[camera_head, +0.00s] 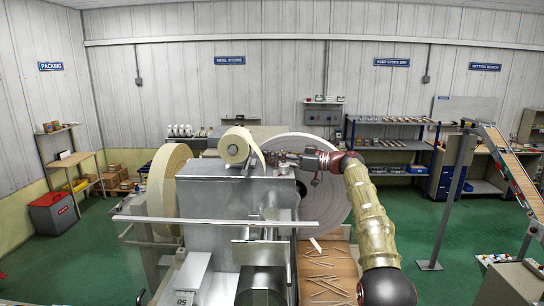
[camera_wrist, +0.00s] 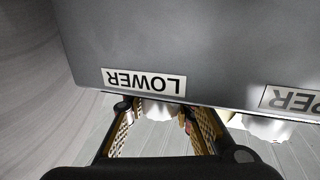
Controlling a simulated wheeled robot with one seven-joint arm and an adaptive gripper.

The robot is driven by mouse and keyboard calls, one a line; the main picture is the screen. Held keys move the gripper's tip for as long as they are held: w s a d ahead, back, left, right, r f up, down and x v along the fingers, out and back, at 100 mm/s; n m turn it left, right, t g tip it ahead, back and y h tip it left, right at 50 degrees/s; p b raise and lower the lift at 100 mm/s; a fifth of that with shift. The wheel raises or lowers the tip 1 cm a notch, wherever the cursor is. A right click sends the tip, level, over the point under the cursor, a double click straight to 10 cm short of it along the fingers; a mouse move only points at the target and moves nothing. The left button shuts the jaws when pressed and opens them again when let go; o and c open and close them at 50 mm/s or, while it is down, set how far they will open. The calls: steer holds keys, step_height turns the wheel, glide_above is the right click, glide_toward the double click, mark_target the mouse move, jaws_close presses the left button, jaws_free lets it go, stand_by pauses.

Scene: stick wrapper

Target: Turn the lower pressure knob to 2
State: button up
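In the wrist view, a grey machine panel carries an upside-down white label reading LOWER (camera_wrist: 143,82). A pale, rounded part (camera_wrist: 158,111), perhaps the lower knob, shows just past the panel edge below this label. The fingers of my gripper (camera_wrist: 158,116) stand apart on either side of it. I cannot tell whether they touch it. Most of that part is hidden by the panel, and no scale or number is readable. In the head view, my gripper (camera_head: 283,158) is at the top right of the metal machine (camera_head: 215,195), by the large reel.
A second label, cut off to PER (camera_wrist: 292,102), sits to the right in the wrist view, with another pale part (camera_wrist: 266,127) below it. A large pale reel (camera_head: 325,205) stands close behind my gripper. A tray of sticks (camera_head: 345,268) lies below my arm.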

steer(key=o, duration=0.4)
steer(key=v, duration=1.2)
steer(key=shift+f, duration=0.1)
